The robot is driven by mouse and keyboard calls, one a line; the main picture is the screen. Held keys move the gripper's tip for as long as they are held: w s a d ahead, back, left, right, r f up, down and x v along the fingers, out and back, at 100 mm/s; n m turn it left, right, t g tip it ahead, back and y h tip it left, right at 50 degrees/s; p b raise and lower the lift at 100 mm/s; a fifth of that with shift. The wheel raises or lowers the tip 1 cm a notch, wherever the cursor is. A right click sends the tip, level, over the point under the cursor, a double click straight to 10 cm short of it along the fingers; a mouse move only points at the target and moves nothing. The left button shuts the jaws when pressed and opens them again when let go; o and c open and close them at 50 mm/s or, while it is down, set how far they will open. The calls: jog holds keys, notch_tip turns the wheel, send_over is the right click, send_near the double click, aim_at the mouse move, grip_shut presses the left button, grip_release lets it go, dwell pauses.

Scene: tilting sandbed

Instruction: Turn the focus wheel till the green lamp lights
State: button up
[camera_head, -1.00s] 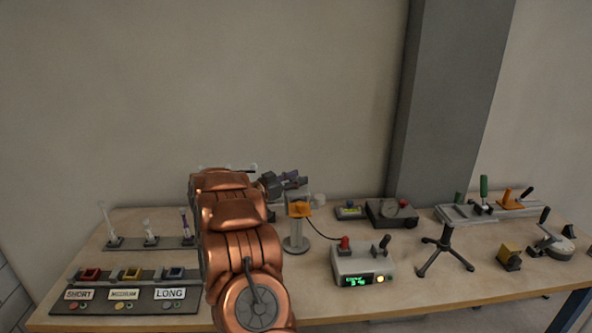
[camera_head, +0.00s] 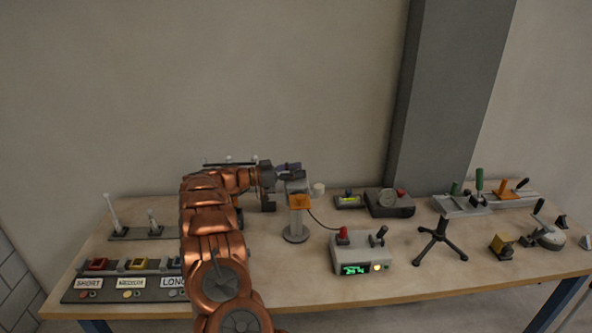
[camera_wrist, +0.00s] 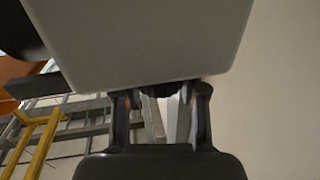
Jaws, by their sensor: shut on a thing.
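A light grey instrument head (camera_head: 297,187) sits on a column stand with an orange plate (camera_head: 300,202) and a pale knob (camera_head: 318,188) at its right. My gripper (camera_head: 290,169) is at the top rear of this head. In the wrist view a grey housing (camera_wrist: 145,40) fills the top, and my gripper (camera_wrist: 160,100) is shut on a small dark ribbed part at its edge, apparently the focus wheel (camera_wrist: 160,89), mostly hidden. A cable runs from the stand to a grey box (camera_head: 345,254) with a green display (camera_head: 355,269) and a lit yellowish lamp (camera_head: 377,267). No lit green lamp is discernible.
A black tripod (camera_head: 440,240) stands right of the box. Two small devices (camera_head: 348,201) (camera_head: 390,203) lie behind it. Lever fixtures (camera_head: 465,203) fill the right end. A labelled sorting rack (camera_head: 120,296) is at the left front.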

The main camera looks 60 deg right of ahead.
jog(key=shift+m+g+y, duration=0.9)
dwell(0.3)
jog(key=o, duration=1.2)
jog(key=shift+c, duration=0.2)
notch_tip(320, 180, up, 10)
jog(key=shift+r, duration=0.1)
